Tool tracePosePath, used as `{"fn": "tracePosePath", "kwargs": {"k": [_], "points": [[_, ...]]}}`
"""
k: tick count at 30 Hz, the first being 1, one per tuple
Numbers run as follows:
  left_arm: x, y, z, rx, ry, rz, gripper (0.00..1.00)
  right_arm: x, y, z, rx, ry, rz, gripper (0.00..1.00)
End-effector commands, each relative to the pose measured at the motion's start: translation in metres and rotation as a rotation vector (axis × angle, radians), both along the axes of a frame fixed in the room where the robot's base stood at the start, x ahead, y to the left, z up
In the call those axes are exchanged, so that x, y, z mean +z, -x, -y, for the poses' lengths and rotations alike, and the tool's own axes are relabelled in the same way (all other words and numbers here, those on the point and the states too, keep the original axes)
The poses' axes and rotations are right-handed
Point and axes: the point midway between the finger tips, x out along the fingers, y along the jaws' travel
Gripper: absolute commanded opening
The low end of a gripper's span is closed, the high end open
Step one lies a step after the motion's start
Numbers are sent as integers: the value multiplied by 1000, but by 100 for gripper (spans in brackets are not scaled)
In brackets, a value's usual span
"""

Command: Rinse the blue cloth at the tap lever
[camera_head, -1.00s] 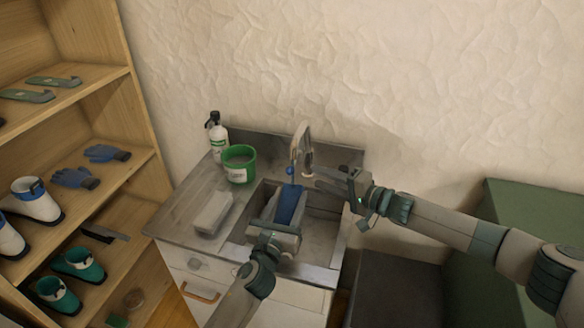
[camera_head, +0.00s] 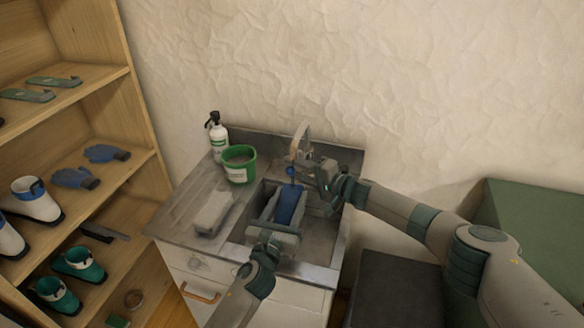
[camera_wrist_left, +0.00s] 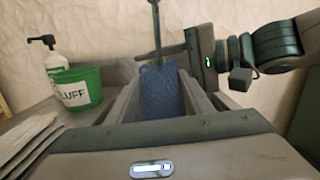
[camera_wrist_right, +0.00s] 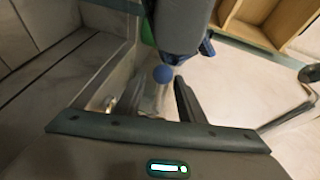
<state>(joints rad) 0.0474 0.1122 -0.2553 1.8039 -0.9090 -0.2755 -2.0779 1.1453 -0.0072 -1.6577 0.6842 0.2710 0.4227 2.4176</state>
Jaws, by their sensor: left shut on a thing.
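The blue cloth (camera_head: 288,207) hangs over the sink basin (camera_head: 318,240), below the tap (camera_head: 300,140). My left gripper (camera_head: 277,222) is shut on it; the cloth (camera_wrist_left: 162,95) fills the space between the fingers in the left wrist view. The tap lever has a blue ball end (camera_head: 291,171). My right gripper (camera_head: 308,168) is beside the tap, close to the lever. In the right wrist view the blue ball (camera_wrist_right: 162,73) shows between and beyond its two parted fingers, and contact cannot be told. Part of the tap is hidden behind my right gripper.
A green bucket (camera_head: 239,174) and a white bottle (camera_head: 217,137) stand at the back left of the counter. A pale block (camera_head: 213,212) lies left of the basin. A wooden shelf (camera_head: 136,150) with gloves and boots is at the left. A green box (camera_head: 535,215) is at the right.

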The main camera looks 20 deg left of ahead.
Motion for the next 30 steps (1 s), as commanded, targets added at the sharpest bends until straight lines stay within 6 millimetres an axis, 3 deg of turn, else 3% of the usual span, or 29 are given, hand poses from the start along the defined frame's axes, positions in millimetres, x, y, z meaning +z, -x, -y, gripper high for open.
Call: {"fn": "tracePosePath", "kwargs": {"k": [6,20,24,30], "points": [[0,0,0,0,0,0,21,-1,-5,-10,0,0,1,36],[0,0,0,0,0,0,21,-1,-6,-13,0,0,1,36],[0,0,0,0,0,0,21,-1,-6,-13,0,0,1,2],[0,0,0,0,0,0,21,1,-6,-13,0,0,1,0]]}}
